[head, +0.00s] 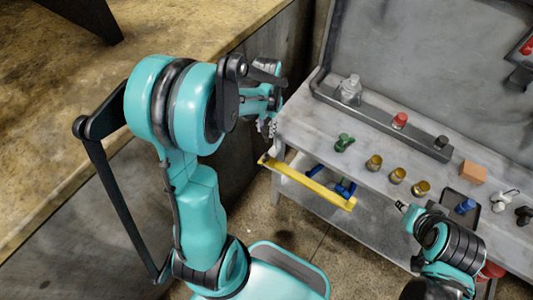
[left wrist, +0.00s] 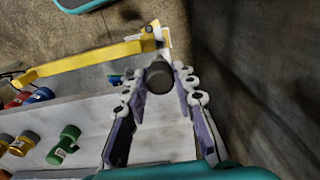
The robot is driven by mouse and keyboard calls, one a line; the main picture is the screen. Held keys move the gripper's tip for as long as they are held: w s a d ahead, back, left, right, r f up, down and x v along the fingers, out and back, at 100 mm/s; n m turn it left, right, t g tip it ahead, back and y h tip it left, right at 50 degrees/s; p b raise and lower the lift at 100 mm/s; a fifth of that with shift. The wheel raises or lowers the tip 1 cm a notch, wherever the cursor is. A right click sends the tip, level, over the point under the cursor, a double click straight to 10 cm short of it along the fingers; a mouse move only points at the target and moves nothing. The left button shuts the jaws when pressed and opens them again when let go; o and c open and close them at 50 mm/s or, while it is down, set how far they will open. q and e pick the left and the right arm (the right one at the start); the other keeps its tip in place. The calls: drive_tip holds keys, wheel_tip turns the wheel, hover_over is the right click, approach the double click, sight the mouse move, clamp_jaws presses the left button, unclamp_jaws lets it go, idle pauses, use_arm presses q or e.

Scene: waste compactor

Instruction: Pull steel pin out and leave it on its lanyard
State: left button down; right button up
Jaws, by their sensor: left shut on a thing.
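A grey, round-ended part, which I take to be the steel pin (left wrist: 158,75), sits between the fingers of my left gripper (left wrist: 158,92), which is shut on it. Beyond it, a yellow bar (left wrist: 90,61) ends in a bracket with a grey cylinder. I cannot tell if the pin is still in a hole. In the head view my left gripper (head: 268,122) is at the bench's left corner, above the left end of the yellow bar (head: 310,184). The lanyard cannot be made out. My right gripper (head: 402,207) is near the bench's front edge; its jaws are too small to read.
The grey bench (head: 300,126) carries a green part (head: 344,142), several brass cups (head: 374,162), a red-capped part (head: 399,121), an orange block (head: 472,173) and a dark tray (head: 449,198). A dark wall (left wrist: 255,85) stands close right of my left gripper. Floor is open below the bar.

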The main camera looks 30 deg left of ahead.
use_arm(q)
drive_tip(key=shift+r+p, duration=0.9)
drive_tip(key=shift+r, duration=0.35)
drive_tip(key=shift+w, duration=0.1)
drive_tip(key=w+d, duration=0.7)
drive_tip(key=w, duration=0.3)
drive_tip(key=shift+w+b, duration=0.4)
idle(1.4)
drive_tip(key=shift+f, duration=0.2)
drive_tip(key=shift+f+b, duration=0.3)
drive_tip(key=shift+b, duration=0.05)
drive_tip(key=c, duration=1.1)
unclamp_jaws()
drive_tip(key=shift+c, duration=0.2)
